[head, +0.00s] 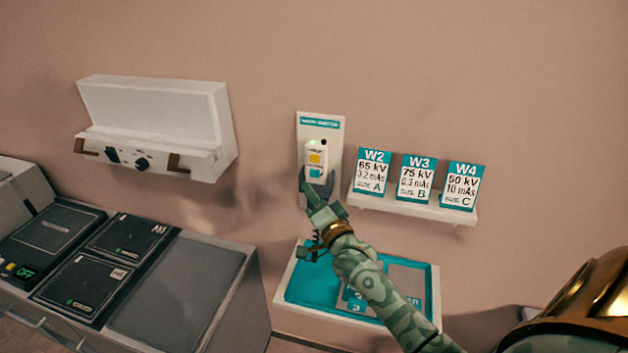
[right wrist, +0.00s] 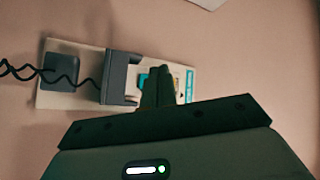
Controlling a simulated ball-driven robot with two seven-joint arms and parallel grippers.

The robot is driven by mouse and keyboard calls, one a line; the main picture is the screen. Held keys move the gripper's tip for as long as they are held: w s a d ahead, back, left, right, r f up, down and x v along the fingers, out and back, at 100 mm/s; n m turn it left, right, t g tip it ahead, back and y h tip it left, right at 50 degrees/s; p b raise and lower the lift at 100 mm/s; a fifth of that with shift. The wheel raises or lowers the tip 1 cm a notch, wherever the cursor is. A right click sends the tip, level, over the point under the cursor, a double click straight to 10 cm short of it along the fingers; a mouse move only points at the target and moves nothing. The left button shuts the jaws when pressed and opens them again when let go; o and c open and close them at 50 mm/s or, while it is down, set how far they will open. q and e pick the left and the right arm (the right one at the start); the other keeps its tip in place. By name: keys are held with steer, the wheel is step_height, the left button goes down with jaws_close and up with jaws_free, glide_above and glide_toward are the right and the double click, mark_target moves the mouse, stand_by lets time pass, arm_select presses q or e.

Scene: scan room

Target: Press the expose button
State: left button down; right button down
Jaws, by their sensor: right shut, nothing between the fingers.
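A white hand switch (head: 311,149) with a yellow button (head: 315,159) and a blue button (head: 315,172) sits in a grey holder on a pale wall plate (head: 334,137). The print on the buttons is too small to read. My right gripper (head: 303,178) is shut and empty, its tips at the lower left of the switch in the head view. In the right wrist view its shut fingers (right wrist: 158,82) cover part of the switch, with teal and yellow showing beside them. I cannot tell whether they touch it. My left gripper is not in view.
A shelf (head: 410,206) with cards W2, W3 and W4 is right of the plate. A teal tray (head: 305,286) is below, behind my right arm. A white wall unit (head: 160,120) with knobs and a cabinet (head: 185,290) with dark panels are at left. A black coiled cord (right wrist: 20,72) hangs beside the plate.

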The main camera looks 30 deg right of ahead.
mark_target(315, 174)
steer(key=shift+w+d, duration=1)
steer(key=shift+d, duration=0.15)
stand_by(1.3)
steer(key=shift+w+d, duration=0.25)
steer(key=shift+d, duration=0.1)
steer(key=shift+w+d+b, duration=0.3)
steer(key=shift+b, duration=0.05)
stand_by(0.7)
steer(key=shift+r, duration=0.1)
steer(key=shift+s+a+p, duration=0.6)
steer(key=shift+a+p, duration=0.1)
